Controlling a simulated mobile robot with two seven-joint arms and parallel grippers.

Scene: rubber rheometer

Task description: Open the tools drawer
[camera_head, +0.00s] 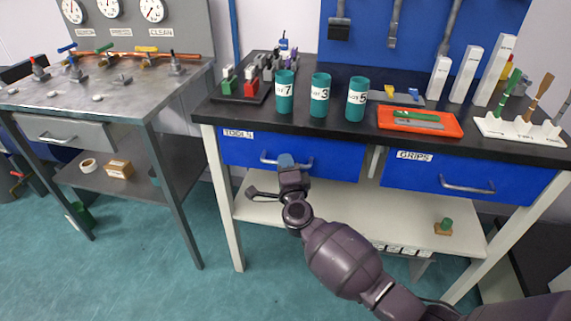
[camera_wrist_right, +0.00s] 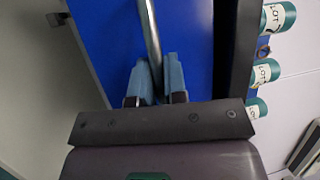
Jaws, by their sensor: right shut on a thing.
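The blue tools drawer (camera_head: 335,164) is under the black worktop on the left, labelled TOOLS. Its front appears flush with the frame. Its silver bar handle (camera_head: 268,159) runs across the front. My right gripper (camera_head: 286,162) is at the handle, with its fingers closed around the bar. In the right wrist view the handle (camera_wrist_right: 150,35) passes between the two blue-grey fingertips of my right gripper (camera_wrist_right: 158,80), with the blue drawer front (camera_wrist_right: 185,30) behind. The gripper hides part of the handle in the head view. My left gripper is not in view.
The blue grips drawer (camera_head: 430,180) is to the right, with its own handle. Teal cups (camera_head: 320,95), an orange tray (camera_head: 420,121) and a white stand (camera_head: 520,130) are on the worktop (camera_head: 345,134). A white shelf (camera_head: 350,215) lies below the drawers. A grey bench (camera_head: 110,95) stands left.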

